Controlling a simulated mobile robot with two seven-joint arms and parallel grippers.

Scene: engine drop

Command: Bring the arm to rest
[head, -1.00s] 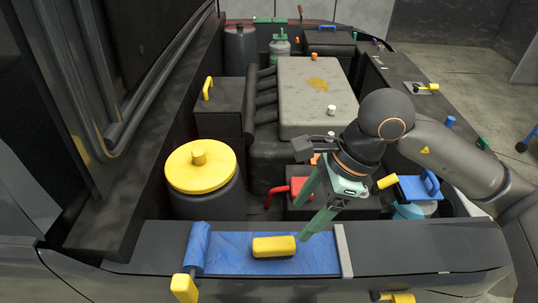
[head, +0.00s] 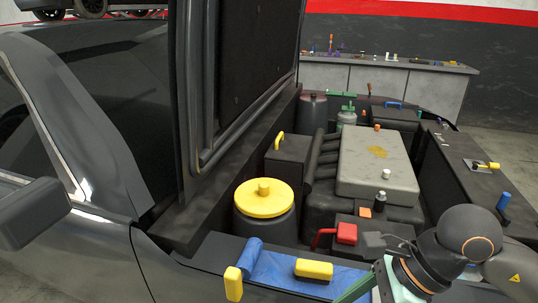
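My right arm comes in from the lower right. Its gripper (head: 362,291), with green fingers, is at the bottom edge, just right of and nearer than a yellow brush-like block (head: 313,269). The fingers are partly cut off by the frame, so their opening does not show clearly. Nothing is seen held in the visible part. The block lies on a blue mat (head: 272,268) on the front edge of the car's engine bay. My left gripper is out of view.
The open engine bay holds a yellow-capped tank (head: 264,198), a grey engine cover (head: 376,165) and a red-handled part (head: 346,233). The raised hood (head: 245,70) stands at the left of the bay. A workbench (head: 390,72) with small items stands at the back.

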